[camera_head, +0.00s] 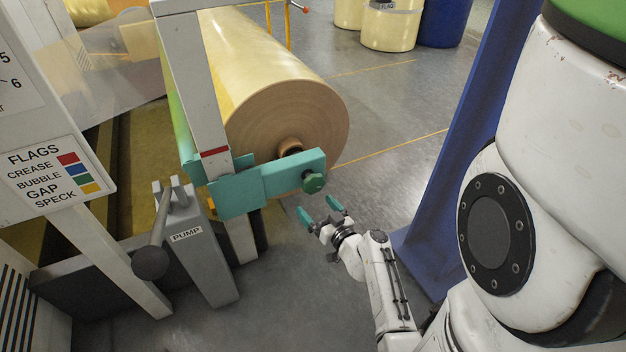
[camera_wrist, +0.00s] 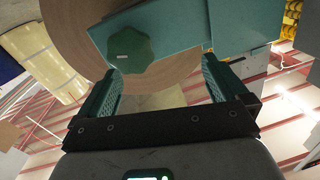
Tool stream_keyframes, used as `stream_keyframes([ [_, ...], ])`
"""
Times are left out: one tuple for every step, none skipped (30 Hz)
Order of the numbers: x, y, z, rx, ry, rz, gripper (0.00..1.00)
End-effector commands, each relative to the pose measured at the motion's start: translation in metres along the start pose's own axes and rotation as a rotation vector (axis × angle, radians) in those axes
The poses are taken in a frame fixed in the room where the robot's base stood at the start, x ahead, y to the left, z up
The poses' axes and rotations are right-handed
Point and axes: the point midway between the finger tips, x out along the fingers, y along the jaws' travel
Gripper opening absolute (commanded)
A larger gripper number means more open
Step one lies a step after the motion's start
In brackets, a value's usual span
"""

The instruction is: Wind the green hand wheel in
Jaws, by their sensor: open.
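The green hand wheel (camera_head: 314,182) is a small lobed knob at the right end of a teal arm (camera_head: 262,180), in front of the big tape roll (camera_head: 290,120). In the wrist view the wheel (camera_wrist: 130,52) has a short pale mark and sits ahead of my gripper, nearer the left finger. My gripper (camera_head: 320,212) is below and slightly right of the wheel in the head view. Its teal fingers are apart and empty. The wrist view shows the fingers (camera_wrist: 165,88) spread, with a visible gap to the wheel.
A grey pump post (camera_head: 195,240) with a ball-ended lever stands left of the arm. A white upright (camera_head: 195,90) rises behind it. A blue post (camera_head: 465,150) stands to the right. A flags board (camera_head: 50,175) is at left. Floor between the roll and blue post is clear.

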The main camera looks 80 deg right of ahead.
Motion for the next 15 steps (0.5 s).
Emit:
stream_keyframes([
  [-0.002, 0.016, -0.002, 0.003, 0.011, 0.054, 1.0],
  [-0.003, 0.023, -0.002, 0.004, 0.015, 0.076, 1.0],
  [-0.004, 0.029, -0.003, 0.004, 0.02, 0.1, 1.0],
  [-0.004, 0.033, -0.003, 0.003, 0.023, 0.113, 1.0],
  [-0.003, 0.036, -0.003, 0.004, 0.025, 0.121, 1.0],
  [0.0, 0.037, -0.003, 0.004, 0.027, 0.126, 1.0],
  [0.002, 0.038, -0.003, 0.004, 0.027, 0.127, 1.0],
  [0.005, 0.039, -0.003, 0.004, 0.027, 0.128, 1.0],
  [0.01, 0.039, -0.004, 0.003, 0.028, 0.128, 1.0],
  [0.015, 0.04, -0.004, 0.002, 0.028, 0.127, 1.0],
  [0.02, 0.04, -0.004, 0.002, 0.028, 0.126, 1.0],
  [0.027, 0.041, -0.004, 0.002, 0.028, 0.125, 1.0],
  [0.033, 0.042, -0.004, 0.002, 0.028, 0.124, 1.0],
  [0.038, 0.043, -0.004, 0.002, 0.027, 0.125, 1.0],
  [0.046, 0.043, -0.005, 0.001, 0.028, 0.124, 1.0],
])
